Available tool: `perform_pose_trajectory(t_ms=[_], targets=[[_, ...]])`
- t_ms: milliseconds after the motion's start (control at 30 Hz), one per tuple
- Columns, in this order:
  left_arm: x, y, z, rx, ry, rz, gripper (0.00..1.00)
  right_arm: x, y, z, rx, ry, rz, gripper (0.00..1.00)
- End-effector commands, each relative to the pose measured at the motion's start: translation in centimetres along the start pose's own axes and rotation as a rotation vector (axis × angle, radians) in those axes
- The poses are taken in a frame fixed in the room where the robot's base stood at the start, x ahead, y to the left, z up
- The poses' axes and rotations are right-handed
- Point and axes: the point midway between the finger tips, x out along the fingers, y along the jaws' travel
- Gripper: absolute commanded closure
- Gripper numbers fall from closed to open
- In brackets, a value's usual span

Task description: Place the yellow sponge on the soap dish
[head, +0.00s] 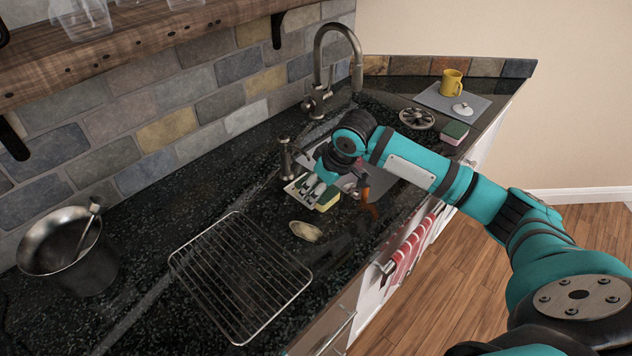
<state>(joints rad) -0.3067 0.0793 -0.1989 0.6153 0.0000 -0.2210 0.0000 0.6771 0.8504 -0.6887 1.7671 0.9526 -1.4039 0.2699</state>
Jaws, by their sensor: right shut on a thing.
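The yellow sponge (328,202), with a green side, is at my right gripper (322,190), beside the sink. The gripper is shut on it, and its fingers and wrist hide part of it. My left gripper is not in view.
A faucet (335,62) rises behind the sink. A flat oval thing (305,231) and a wire rack (240,275) lie in front. A green-topped sponge (454,133), drain strainer (416,118) and yellow mug (452,83) are at the right.

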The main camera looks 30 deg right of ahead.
Motion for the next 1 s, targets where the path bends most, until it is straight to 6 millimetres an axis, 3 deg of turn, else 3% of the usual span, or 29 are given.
perform_pose_trajectory(t_ms=[100,267,600,967,1000], targets=[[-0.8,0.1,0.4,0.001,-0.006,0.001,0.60,0.8,1.6,-2.0,0.003,0.000,0.000,0.53],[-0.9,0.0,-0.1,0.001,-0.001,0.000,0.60,1.6,2.6,-3.0,0.002,-0.001,0.000,0.53],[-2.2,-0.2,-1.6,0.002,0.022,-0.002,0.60,4.8,2.7,-1.8,0.000,-0.001,0.000,0.53],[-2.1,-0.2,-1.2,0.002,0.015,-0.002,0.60,5.2,2.7,-1.6,0.001,-0.001,0.000,0.53],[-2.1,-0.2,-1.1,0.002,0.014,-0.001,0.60,5.2,2.7,-1.6,0.001,0.000,0.001,0.37]])
